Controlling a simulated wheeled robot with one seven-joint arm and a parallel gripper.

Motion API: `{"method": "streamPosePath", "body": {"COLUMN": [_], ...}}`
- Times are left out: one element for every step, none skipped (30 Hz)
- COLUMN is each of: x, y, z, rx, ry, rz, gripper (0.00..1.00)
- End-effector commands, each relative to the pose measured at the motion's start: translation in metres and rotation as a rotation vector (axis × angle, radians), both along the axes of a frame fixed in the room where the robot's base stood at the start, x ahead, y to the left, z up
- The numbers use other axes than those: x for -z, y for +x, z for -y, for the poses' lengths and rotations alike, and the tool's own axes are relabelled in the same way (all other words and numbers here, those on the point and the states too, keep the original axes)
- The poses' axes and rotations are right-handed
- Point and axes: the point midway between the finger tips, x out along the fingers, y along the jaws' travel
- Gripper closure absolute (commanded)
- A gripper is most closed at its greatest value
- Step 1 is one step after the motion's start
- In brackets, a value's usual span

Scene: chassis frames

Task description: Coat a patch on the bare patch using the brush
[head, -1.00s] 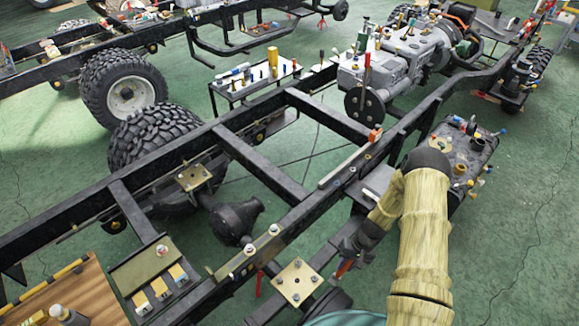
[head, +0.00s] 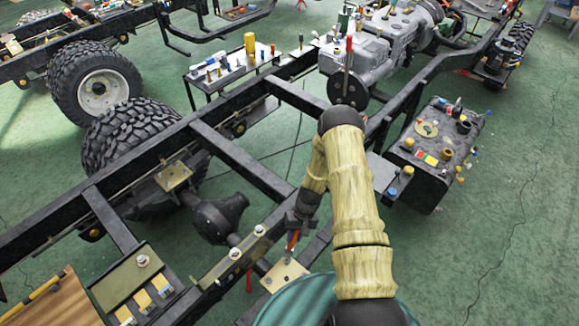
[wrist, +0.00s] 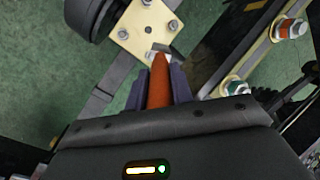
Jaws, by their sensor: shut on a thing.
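My gripper (head: 297,222) is shut on the brush, whose orange-red handle (head: 293,240) shows below the jaws in the head view. In the wrist view the handle (wrist: 160,88) points up between the dark fingers (wrist: 165,85). A pale grey bit shows at its far end; bristles cannot be made out. The tip appears close to the lower edge of a cream bolted plate (wrist: 148,27), also in the head view (head: 284,275); contact cannot be told. I cannot single out the bare patch; my arm hides part of the chassis rail.
The black chassis rail (head: 225,160) and its cross members surround the work area. A tan bolted section (head: 238,258) lies left of my gripper. A dark tank with fittings (head: 438,150) stands at right. A grey engine (head: 360,65) is behind. Green floor is clear at far right.

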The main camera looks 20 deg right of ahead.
Motion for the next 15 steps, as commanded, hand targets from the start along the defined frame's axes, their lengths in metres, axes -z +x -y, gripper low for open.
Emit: {"method": "streamPosePath", "body": {"x": [0.000, 0.000, 0.000, 0.000, 0.000, 0.000, -0.001, -0.001, -0.003, -0.006, -0.009, -0.014, -0.020, -0.026, -0.035], "y": [0.000, 0.000, 0.000, 0.000, 0.000, 0.000, 0.001, 0.002, 0.004, 0.007, 0.010, 0.016, 0.021, 0.027, 0.036], "z": [-0.001, -0.002, -0.003, -0.003, -0.004, -0.005, -0.005, -0.005, -0.005, -0.004, -0.003, -0.001, 0.001, 0.003, 0.006], "rx": [-0.003, -0.004, -0.005, -0.006, -0.008, -0.011, -0.011, -0.012, -0.010, -0.010, -0.007, -0.003, 0.001, 0.005, 0.010], "ry": [0.001, 0.001, 0.000, 0.000, 0.001, 0.000, 0.000, 0.000, 0.000, 0.001, 0.000, 0.001, 0.001, 0.001, 0.002], "rz": [0.000, 0.000, 0.000, 0.000, 0.000, 0.000, 0.001, 0.003, 0.007, 0.012, 0.020, 0.030, 0.041, 0.052, 0.069], "gripper": [1.00, 1.00, 1.00, 1.00, 1.00, 1.00, 1.00, 1.00, 1.00, 1.00, 1.00, 1.00, 1.00, 1.00, 1.00]}}
